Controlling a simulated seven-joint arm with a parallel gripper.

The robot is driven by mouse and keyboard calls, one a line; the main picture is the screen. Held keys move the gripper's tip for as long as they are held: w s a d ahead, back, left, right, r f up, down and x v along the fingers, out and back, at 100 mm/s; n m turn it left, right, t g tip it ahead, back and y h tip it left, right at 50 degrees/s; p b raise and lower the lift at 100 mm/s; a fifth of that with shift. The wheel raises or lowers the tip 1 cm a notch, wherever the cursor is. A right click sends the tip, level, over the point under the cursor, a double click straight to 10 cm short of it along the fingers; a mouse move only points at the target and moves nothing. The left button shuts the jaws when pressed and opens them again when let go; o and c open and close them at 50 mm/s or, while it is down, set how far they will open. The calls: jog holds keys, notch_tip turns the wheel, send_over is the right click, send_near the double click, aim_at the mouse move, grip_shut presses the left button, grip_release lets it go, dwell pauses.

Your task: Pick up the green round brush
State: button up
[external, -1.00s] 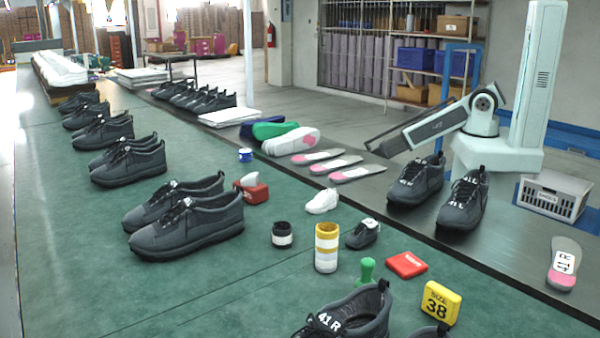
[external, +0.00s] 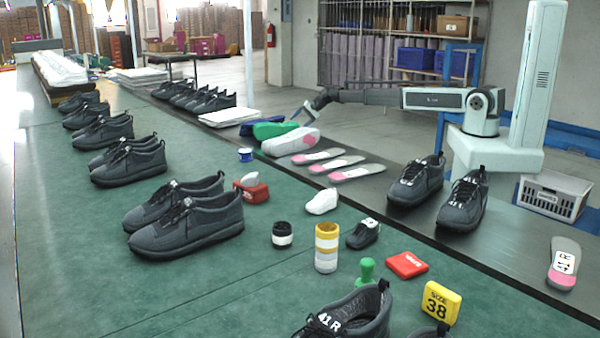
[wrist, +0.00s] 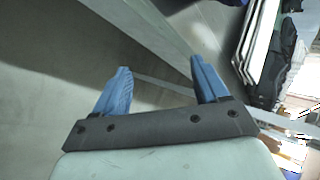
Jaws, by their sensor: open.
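A small green object with a rounded knob top (external: 366,271), which looks like the green round brush, stands upright on the green mat in the external view. It is just behind the black shoe marked 41 R. My gripper (external: 296,113) is far from it, up at the back over the insoles' side of the line. In the wrist view my gripper (wrist: 159,68) shows two blue fingers spread apart with nothing between them. The brush does not show in the wrist view.
Close to the brush are a yellow-and-white roll stack (external: 327,248), a red box (external: 406,265), a yellow size 38 block (external: 439,303) and a small black shoe (external: 363,234). Dark shoes (external: 415,183) and insoles (external: 357,173) lie on the dark strip.

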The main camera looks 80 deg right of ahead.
jog(key=w+r+m+t, duration=0.1)
jog(key=w+r, duration=0.2)
jog(key=r, duration=0.4)
jog(key=w+r+m+t, duration=0.1)
jog(key=w+r, duration=0.2)
jog(key=r, duration=0.5)
jog(key=w+a+r+y, duration=0.1)
jog(key=w+a+r, duration=0.3)
jog(key=a, duration=0.3)
jog(key=w+a+n+g+y, duration=0.1)
jog(key=w+a+g, duration=0.15)
jog(key=a, duration=1.65)
jog(key=w+a+f+g+y, duration=0.1)
jog(key=w+a+g, duration=0.15)
jog(key=a, duration=1.65)
jog(key=w+a+n+g+y, duration=0.1)
jog(key=w+a+g, duration=0.15)
jog(key=a, duration=1.75)
jog(key=s+a+g, duration=0.1)
jog(key=s+a, duration=0.1)
jog(key=a, duration=0.7)
jog(key=s+a, duration=0.3)
jog(key=a, duration=0.5)
jog(key=n+g+h, duration=0.1)
jog(key=g+h, duration=0.2)
jog(key=h, duration=0.2)
send_near(366, 281)
notch_tip(366, 281, down, 9)
jog(key=shift+s+f, duration=0.2)
jog(key=shift+f, duration=0.05)
